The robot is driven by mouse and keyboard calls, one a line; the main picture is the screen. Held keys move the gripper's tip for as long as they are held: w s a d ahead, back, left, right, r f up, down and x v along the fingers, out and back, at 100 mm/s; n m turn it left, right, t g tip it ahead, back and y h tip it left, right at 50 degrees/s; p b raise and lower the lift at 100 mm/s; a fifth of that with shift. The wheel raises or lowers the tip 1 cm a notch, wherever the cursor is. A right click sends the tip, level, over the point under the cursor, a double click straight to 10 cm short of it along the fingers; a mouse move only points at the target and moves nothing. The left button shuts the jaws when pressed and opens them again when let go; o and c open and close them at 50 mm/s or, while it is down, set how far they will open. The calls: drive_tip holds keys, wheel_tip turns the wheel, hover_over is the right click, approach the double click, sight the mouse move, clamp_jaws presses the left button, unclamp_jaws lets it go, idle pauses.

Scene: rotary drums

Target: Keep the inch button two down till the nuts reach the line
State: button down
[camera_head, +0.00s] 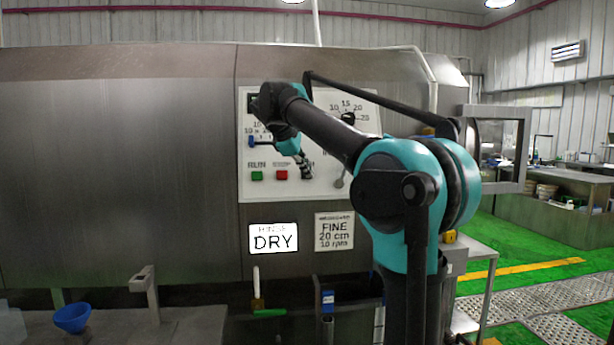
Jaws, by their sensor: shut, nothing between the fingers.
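A white control panel (247,190) is on the front of a large steel drum machine (120,170). A green button (256,176) under the label RUN and a red button (281,175) sit in its lower left. My gripper (306,172) is shut and points down at the panel, just right of the red button. Its tip covers the spot beneath a partly hidden label ending in H. The inch button itself is hidden there, so I cannot tell whether the tip touches or presses it. No nuts and no line can be made out.
My arm covers much of the panel's right side. A dial (348,118) and a blue-ended slider (252,141) are on the panel. Below are a DRY sign (273,238) and a FINE 20 cm 10 rpm sign (334,232). A blue funnel (73,317) stands at lower left.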

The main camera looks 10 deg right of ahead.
drive_tip(key=shift+s+r, duration=0.25)
drive_tip(key=shift+s, duration=0.5)
drive_tip(key=shift+s+r, duration=0.3)
drive_tip(key=shift+s, duration=0.4)
drive_tip(key=shift+s+r, duration=0.25)
drive_tip(key=shift+s, duration=0.5)
